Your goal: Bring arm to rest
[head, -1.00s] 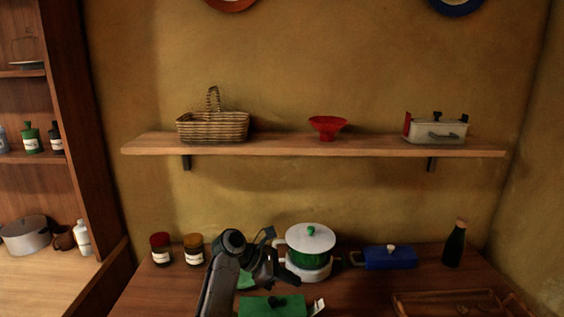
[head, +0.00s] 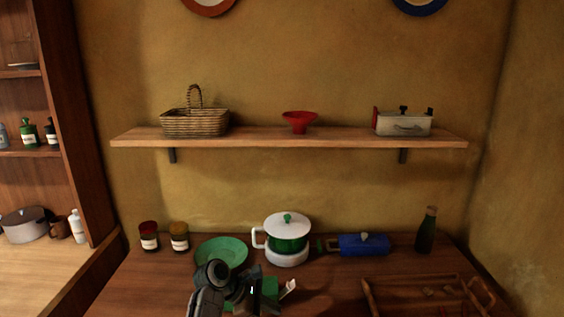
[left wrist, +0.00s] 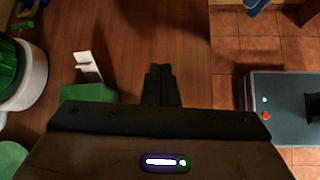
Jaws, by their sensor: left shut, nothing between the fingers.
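My left gripper (head: 262,294) is low in the head view, in front of the green plate and the pot. In the left wrist view its two fingers (left wrist: 160,84) are together with nothing between them, above the wooden counter (left wrist: 130,30). A green block-like thing (head: 270,287) lies beside the gripper, partly hidden by it. My right gripper is not in view.
A shelf (head: 290,142) hangs above. Tiled floor (left wrist: 228,60) lies beyond the counter edge.

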